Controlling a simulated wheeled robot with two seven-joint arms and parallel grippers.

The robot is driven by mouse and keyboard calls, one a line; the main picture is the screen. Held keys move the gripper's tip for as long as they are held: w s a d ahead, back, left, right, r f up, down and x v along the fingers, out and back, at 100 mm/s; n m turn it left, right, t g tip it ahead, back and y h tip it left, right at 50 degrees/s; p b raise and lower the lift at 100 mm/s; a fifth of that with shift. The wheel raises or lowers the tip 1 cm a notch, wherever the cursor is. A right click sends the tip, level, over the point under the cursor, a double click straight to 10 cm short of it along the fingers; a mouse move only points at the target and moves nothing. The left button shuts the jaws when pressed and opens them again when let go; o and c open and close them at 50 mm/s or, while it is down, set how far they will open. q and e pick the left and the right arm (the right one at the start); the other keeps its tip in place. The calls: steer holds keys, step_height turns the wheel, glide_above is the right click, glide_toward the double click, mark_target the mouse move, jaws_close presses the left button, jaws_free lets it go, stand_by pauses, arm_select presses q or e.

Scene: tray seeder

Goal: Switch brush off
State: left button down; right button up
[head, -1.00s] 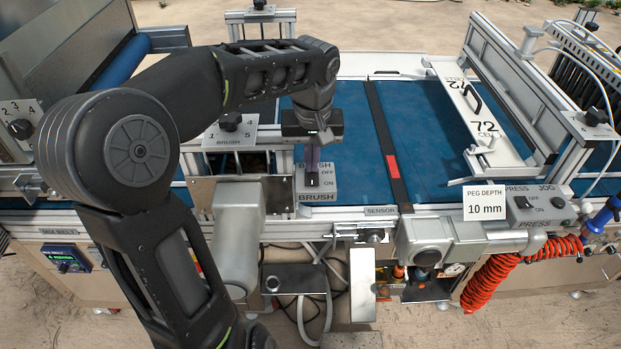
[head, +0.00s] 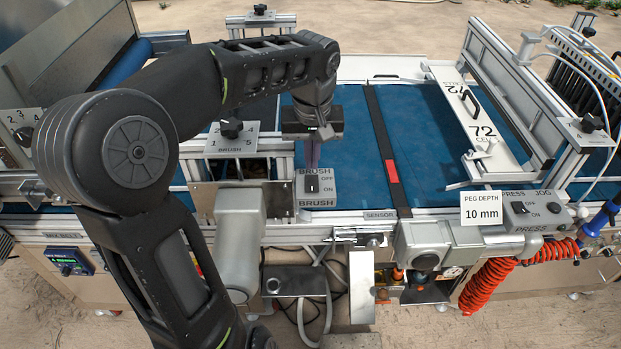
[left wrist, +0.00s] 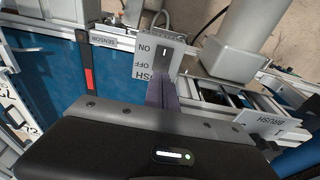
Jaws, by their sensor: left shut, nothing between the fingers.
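The brush switch box (head: 332,199) is a light grey box labelled BRUSH, with OFF above ON, at the front edge of the blue belt in the head view. Its dark rocker (head: 312,183) sits left of the OFF and ON words; I cannot tell which way it is pressed. My right gripper is not in view.
A brush knob plate (head: 231,143) stands left of the gripper. A grey motor housing (head: 240,240) is at the front left. The sensor bar (head: 388,170) crosses the blue belt (head: 355,150) to the right. A press and jog box (head: 535,210) is farther right.

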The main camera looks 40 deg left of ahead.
mark_target(312, 179)
arm_select(q)
steer(key=shift+r+p, duration=1.1)
steer(key=shift+r, duration=0.8)
